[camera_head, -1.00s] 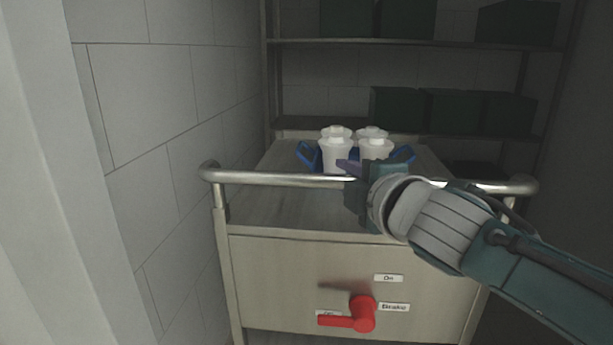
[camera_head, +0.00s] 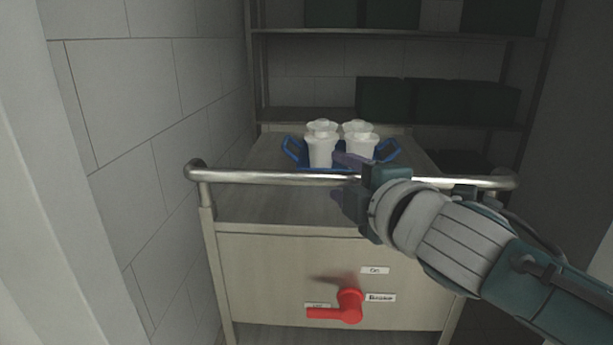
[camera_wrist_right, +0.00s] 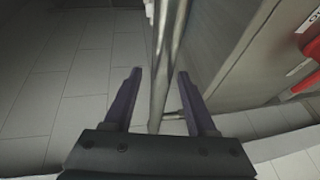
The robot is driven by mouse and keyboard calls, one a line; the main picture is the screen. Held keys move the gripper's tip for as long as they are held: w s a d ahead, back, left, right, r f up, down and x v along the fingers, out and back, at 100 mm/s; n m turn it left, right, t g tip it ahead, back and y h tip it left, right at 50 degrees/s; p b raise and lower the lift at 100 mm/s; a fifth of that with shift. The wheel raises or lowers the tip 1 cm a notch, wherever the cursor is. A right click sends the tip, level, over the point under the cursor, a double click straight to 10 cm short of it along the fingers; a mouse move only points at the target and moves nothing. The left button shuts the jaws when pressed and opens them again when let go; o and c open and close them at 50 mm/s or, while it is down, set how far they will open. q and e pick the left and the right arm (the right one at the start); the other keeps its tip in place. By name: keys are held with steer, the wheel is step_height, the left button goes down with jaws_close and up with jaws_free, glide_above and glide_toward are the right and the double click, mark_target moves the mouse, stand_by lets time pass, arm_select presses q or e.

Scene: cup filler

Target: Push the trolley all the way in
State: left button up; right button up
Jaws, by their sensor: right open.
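The trolley (camera_head: 275,275) stands ahead, with a pale front panel and a metal handle bar (camera_head: 265,177) across its near side. My right gripper (camera_head: 346,178) is at the middle of the bar, with its open fingers on either side of it. In the right wrist view the bar (camera_wrist_right: 165,60) passes between the two spread fingers (camera_wrist_right: 159,76); whether they touch it cannot be told. A red brake lever (camera_head: 347,308) on the panel points left, toward a partly hidden label. My left gripper is out of view.
A metal shelf (camera_head: 300,113) with dark green boxes (camera_head: 384,98) is behind. A pale tiled wall (camera_head: 145,110) runs close along the trolley's left side.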

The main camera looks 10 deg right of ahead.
steer(key=p+v, duration=0.1)
steer(key=v, duration=0.5)
steer(key=shift+s, duration=0.1)
steer(key=shift+s+d+m, duration=0.1)
steer(key=shift+d+m, duration=0.05)
steer(key=shift+m, duration=0.15)
steer(key=s+d+m+g+h+p, duration=0.25)
steer(key=s+m+g+p, duration=1.1)
steer(key=s, duration=1.35)
step_height(320, 180, up, 38)
steer(key=m+t+p, duration=0.1)
steer(key=m+p, duration=0.1)
steer(key=p, duration=3.1)
steer(key=shift+s+y, duration=0.35)
steer(key=shift+s, duration=0.1)
